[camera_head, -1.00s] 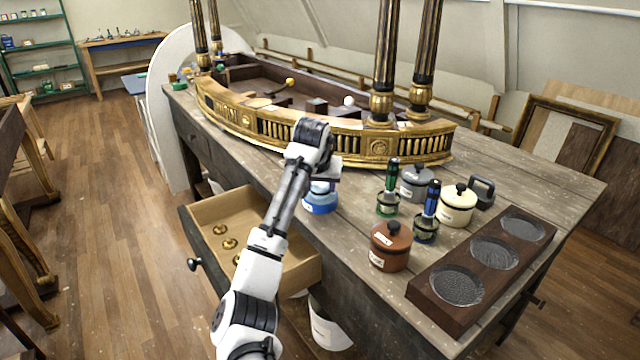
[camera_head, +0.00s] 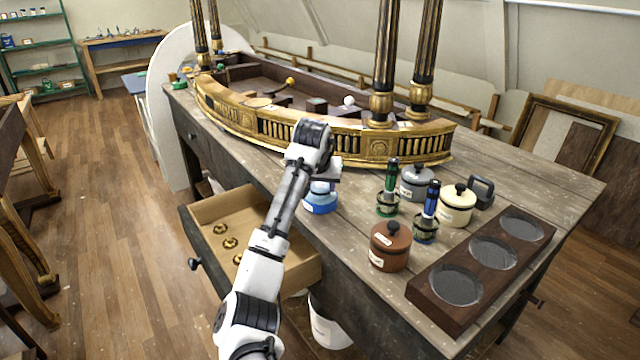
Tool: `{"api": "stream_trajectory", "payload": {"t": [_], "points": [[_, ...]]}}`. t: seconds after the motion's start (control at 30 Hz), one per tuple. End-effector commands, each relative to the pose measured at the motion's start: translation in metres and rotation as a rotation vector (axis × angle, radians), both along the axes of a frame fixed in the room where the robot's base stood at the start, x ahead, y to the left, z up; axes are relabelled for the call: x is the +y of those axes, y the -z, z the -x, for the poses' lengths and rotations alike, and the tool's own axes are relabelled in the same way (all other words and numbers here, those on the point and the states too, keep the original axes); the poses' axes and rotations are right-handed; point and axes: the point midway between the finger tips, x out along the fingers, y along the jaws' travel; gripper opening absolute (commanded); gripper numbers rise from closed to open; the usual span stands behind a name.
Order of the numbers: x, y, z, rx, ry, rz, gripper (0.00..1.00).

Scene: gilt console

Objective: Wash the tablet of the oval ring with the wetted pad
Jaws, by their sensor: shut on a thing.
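The oval ring is the gilt colonnaded ring (camera_head: 285,128) on the workbench, with dark fluted columns rising from it. Its front band carries a lettered tablet (camera_head: 228,110) at the left and a square ornamented block (camera_head: 380,147) at the right. My gripper (camera_head: 323,180) is in front of the ring's front band, pointing down just above a blue labelled vessel (camera_head: 320,204). It is shut, but my wrist hides the fingers and most of what they hold. I cannot make out the pad.
Brown (camera_head: 390,246), grey (camera_head: 416,183) and cream (camera_head: 457,206) lidded pots and green-handled (camera_head: 388,190) and blue-handled (camera_head: 427,213) tools stand right of my gripper. A dark tray (camera_head: 437,305) with three round wells lies at the right. An open drawer (camera_head: 205,212) holds brass pieces.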

Motion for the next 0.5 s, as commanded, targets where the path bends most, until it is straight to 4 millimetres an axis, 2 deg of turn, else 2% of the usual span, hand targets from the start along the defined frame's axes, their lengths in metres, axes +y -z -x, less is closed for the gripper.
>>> {"api": "stream_trajectory", "payload": {"t": [0.33,0.5], "points": [[0.0002,0.0024,0.0006,0.006,-0.001,0.0,0.29],[0.0,-0.0061,0.0006,0.006,0.0,0.0,0.29]]}}
